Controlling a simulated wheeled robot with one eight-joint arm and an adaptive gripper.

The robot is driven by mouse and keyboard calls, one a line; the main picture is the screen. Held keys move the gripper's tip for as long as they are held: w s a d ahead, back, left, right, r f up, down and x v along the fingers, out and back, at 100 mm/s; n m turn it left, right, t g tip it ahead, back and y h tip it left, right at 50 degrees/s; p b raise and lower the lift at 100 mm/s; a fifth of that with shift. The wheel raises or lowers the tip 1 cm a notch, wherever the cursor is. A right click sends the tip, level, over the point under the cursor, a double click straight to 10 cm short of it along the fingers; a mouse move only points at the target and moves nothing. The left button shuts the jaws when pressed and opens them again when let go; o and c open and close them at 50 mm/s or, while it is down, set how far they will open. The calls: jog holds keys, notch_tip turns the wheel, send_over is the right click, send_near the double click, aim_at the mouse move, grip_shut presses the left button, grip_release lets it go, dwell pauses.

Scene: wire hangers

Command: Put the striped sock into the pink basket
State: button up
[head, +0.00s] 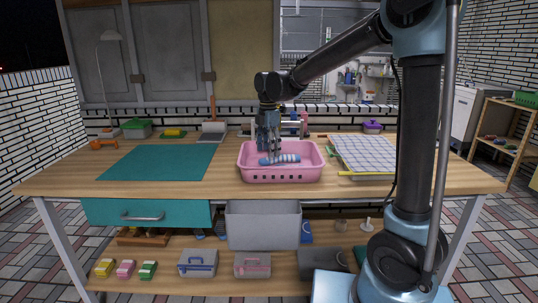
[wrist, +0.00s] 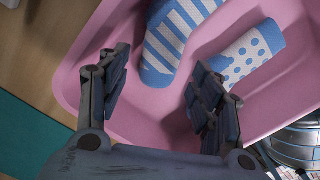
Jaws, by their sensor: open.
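The striped sock (wrist: 172,38), blue and white, lies inside the pink basket (head: 281,179) in the wrist view. A blue and white dotted sock (wrist: 245,52) lies beside it on the right, also in the basket. In the head view blue sock fabric (head: 280,159) shows inside the basket, but I cannot tell the two socks apart there. My gripper (head: 268,149) points down over the basket. In the wrist view its fingers (wrist: 157,72) are spread, with nothing held between them and the striped sock's end just beyond. The basket's pink floor also shows there.
A teal mat (head: 160,163) lies left of the basket on the wooden table (head: 75,178). A grid-patterned board (head: 365,154) lies to the right. A dustpan (head: 213,131), a green box (head: 137,129) and a purple pot (head: 372,126) stand along the back.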

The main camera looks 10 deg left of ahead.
notch_tip(320, 180, up, 11)
jog(key=s+d+f+m, duration=0.2)
jog(key=d+m, duration=0.4)
jog(key=d, duration=0.8)
jog(key=s+d+f+m+t, duration=0.1)
jog(key=s+d+f+m, duration=0.25)
jog(key=d, duration=0.35)
jog(key=s+d+f+m, duration=0.3)
jog(key=s+d+m, duration=0.2)
jog(key=d, duration=0.2)
jog(key=s+d+f+m+t, duration=0.1)
jog(key=s+d+f+m, duration=0.3)
jog(key=d, duration=0.4)
jog(key=s+d+f+m, duration=0.5)
jog(key=s+f+m, duration=0.3)
jog(key=f, duration=0.1)
jog(key=shift+d+f, duration=0.3)
jog(key=shift+w+f, duration=0.2)
jog(key=shift+w, duration=0.25)
